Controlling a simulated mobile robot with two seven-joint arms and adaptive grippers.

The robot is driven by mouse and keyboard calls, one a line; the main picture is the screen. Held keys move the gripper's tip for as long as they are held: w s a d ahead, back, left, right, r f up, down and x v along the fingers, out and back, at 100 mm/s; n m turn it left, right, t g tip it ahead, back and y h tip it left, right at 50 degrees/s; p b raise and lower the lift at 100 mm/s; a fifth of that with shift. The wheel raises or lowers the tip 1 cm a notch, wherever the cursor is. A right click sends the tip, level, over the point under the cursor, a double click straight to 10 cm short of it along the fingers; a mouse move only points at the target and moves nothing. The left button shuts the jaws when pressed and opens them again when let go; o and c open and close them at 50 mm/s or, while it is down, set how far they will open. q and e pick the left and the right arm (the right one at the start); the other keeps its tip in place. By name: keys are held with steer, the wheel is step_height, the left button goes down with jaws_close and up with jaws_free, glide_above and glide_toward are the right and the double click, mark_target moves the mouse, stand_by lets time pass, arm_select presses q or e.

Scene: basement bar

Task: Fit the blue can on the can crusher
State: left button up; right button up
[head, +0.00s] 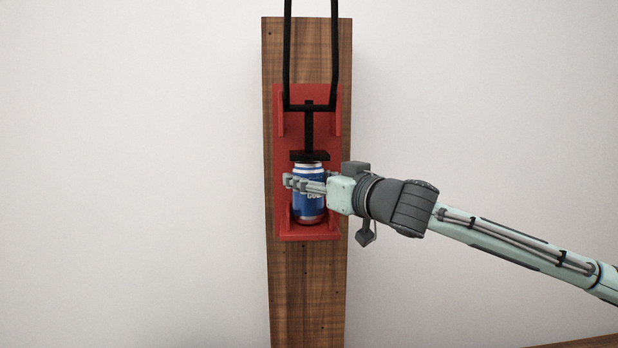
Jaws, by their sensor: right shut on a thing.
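The blue can (308,207) stands upright inside the red can crusher (309,230), between its side walls and below the black press plate (309,156). My right gripper (291,182) reaches in from the right and is shut on the can around its upper half, its fingers hiding part of the label. The can's bottom appears at or very near the crusher's lower ledge; I cannot tell if it touches. The can's top is close under the press plate. The crusher's black handle (287,50) is raised. My left gripper is not in view.
The crusher is mounted on a vertical wooden board (307,300) against a plain white wall (130,170). The space left of the board is clear. A brown wooden edge (585,342) shows at the bottom right.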

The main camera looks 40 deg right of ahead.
steer(key=shift+f, duration=0.15)
steer(key=o, duration=0.9)
steer(key=shift+c, duration=0.2)
steer(key=shift+o, duration=0.5)
steer(key=o, duration=0.5)
